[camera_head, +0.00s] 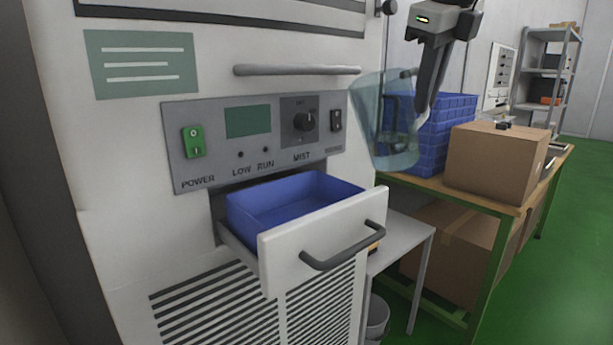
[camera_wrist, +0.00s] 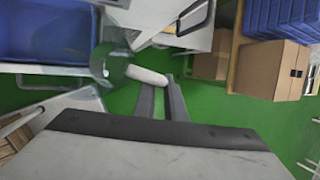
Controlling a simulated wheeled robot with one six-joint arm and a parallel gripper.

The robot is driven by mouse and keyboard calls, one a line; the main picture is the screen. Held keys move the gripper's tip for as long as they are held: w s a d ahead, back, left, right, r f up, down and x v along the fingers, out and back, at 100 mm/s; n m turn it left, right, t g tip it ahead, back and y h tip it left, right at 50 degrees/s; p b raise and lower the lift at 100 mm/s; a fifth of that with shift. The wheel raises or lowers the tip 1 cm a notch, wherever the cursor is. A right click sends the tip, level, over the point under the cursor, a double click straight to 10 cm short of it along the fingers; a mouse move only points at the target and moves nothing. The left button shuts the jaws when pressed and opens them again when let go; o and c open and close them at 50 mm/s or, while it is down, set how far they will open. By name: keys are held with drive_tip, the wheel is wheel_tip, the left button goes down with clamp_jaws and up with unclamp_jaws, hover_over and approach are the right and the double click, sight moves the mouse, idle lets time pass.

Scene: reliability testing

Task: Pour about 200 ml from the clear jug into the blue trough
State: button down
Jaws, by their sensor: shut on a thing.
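The clear jug (camera_head: 385,130) hangs in the air to the right of the open drawer in the head view, leaning slightly. Any liquid in it is hard to make out. My gripper (camera_head: 422,112) is shut on its handle, on the jug's right side. In the wrist view my fingers (camera_wrist: 162,92) close at the pale handle (camera_wrist: 147,75), with the jug (camera_wrist: 106,60) beyond. The blue trough (camera_head: 285,205) sits in the open drawer; its visible inside looks empty.
The white drawer front (camera_head: 330,235) with a dark handle sticks out from the machine (camera_head: 130,140). A bar handle (camera_head: 295,70) projects above the control panel (camera_head: 250,142). Blue crates (camera_head: 445,130) and a cardboard box (camera_head: 495,160) stand on a bench behind the jug.

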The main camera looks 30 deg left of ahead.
drive_tip(key=shift+w+d+f+m+g+y+p, duration=0.15)
drive_tip(key=shift+w+d+f+g+y+p, duration=0.1)
drive_tip(key=shift+w+f+g+y+p, duration=0.25)
drive_tip(key=shift+w+d+f+m+g+y+p, duration=0.15)
drive_tip(key=shift+d+f+g+y+p, duration=0.1)
drive_tip(key=shift+f+g+p, duration=0.35)
drive_tip(key=shift+w+d+f+m+g+y+p, duration=0.1)
drive_tip(key=shift+w+d+f+g+y+p, duration=0.2)
drive_tip(key=shift+f, duration=0.4)
